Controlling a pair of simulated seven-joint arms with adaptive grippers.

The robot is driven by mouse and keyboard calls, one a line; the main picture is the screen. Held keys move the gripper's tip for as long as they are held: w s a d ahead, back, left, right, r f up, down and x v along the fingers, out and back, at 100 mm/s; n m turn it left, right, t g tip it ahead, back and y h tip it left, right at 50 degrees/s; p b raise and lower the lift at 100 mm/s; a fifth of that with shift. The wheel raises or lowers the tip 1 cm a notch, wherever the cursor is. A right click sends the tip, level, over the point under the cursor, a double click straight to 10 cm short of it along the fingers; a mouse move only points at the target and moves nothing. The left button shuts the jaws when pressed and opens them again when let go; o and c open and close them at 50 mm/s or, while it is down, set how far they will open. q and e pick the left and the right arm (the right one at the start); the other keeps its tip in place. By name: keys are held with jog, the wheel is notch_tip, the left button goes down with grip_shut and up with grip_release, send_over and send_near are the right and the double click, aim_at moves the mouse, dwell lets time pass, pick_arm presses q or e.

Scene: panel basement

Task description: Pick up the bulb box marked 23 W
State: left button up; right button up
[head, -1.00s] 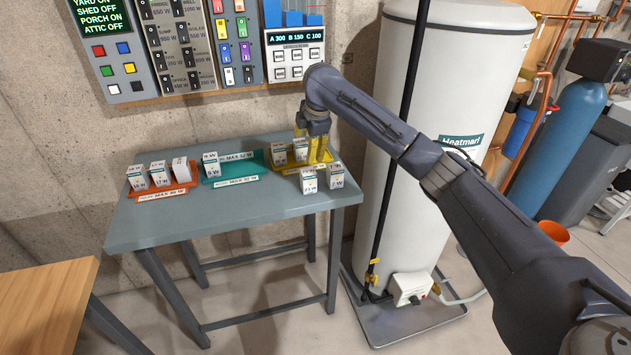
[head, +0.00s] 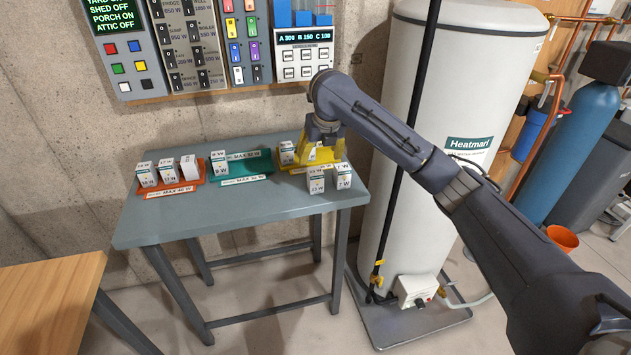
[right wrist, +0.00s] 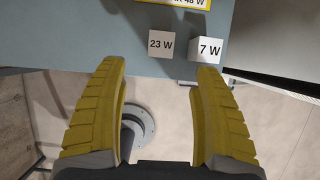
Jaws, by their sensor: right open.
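The bulb box marked 23 W (head: 316,183) is a small white box standing near the front right edge of the grey-blue table (head: 240,210). In the right wrist view the 23 W box (right wrist: 161,44) shows its marked face beyond and between my fingertips, apart from them. My right gripper (head: 322,155) is open and empty above the yellow tray, behind the box in the head view. Its yellow fingers also show in the right wrist view (right wrist: 160,67), spread wide. A similar 7 W box (right wrist: 206,49) stands close to the right of the 23 W box. My left gripper is not in view.
An orange tray (head: 172,191) and a teal tray (head: 246,179) hold more bulb boxes. The yellow tray (head: 324,167) is partly hidden by my gripper. A white tank (head: 440,110) stands right of the table. The table's front left is clear.

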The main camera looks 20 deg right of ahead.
aim_at(314, 179)
jog(key=x, duration=1.5)
jog(key=shift+w+d+f, duration=0.15)
jog(key=shift+w, duration=0.05)
jog(key=shift+c, duration=0.2)
jog(key=c, duration=1.2)
